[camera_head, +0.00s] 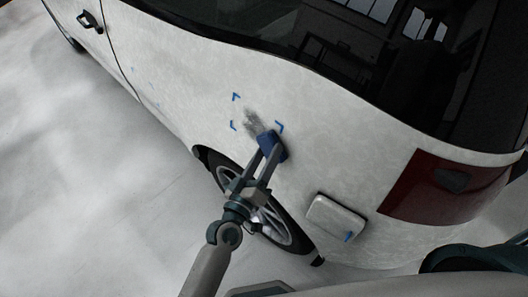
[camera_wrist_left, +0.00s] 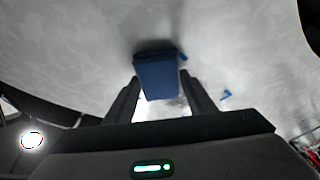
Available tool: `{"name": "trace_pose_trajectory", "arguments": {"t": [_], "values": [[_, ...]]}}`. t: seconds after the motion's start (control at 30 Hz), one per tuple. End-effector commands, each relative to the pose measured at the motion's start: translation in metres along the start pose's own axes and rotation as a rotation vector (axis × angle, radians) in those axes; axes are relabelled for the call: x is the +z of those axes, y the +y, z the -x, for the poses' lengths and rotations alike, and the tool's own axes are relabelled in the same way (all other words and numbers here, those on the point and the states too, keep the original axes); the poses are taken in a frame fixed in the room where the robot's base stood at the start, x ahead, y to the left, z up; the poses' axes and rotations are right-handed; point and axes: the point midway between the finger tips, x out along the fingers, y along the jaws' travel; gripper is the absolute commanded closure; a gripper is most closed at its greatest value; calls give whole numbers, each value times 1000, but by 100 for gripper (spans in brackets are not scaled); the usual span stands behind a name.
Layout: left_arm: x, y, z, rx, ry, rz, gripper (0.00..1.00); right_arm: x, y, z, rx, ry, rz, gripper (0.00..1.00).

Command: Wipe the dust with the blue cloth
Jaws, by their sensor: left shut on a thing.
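The blue cloth (camera_head: 271,144) is a small dark blue block between the fingertips of my left gripper (camera_head: 266,158). My left gripper is shut on it and holds it at the white car's side panel, above the rear wheel. In the left wrist view the cloth (camera_wrist_left: 157,76) sits between the two fingers, close to the panel; whether it touches cannot be told. The dust (camera_head: 252,122) is a dark grey smudge just up and left of the cloth, inside blue corner marks (camera_head: 236,97). My right gripper is not in view.
The white car (camera_head: 330,130) fills most of the head view. Its rear wheel (camera_head: 276,222) is below the cloth, a fuel flap (camera_head: 335,216) to the lower right and a red tail light (camera_head: 440,187) farther right. Pale floor (camera_head: 80,170) lies open at left.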

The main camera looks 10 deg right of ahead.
Motion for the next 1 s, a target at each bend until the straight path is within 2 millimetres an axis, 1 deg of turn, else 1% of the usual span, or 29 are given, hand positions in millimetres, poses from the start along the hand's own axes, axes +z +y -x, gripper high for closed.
{"name": "trace_pose_trajectory", "arguments": {"t": [0.23,0.53,1.0], "values": [[-1,2,-1,1,-2,0,68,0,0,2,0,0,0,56],[-11,14,-4,1,-1,0,68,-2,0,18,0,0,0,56],[-13,11,-5,0,0,-1,68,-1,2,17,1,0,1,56]]}}
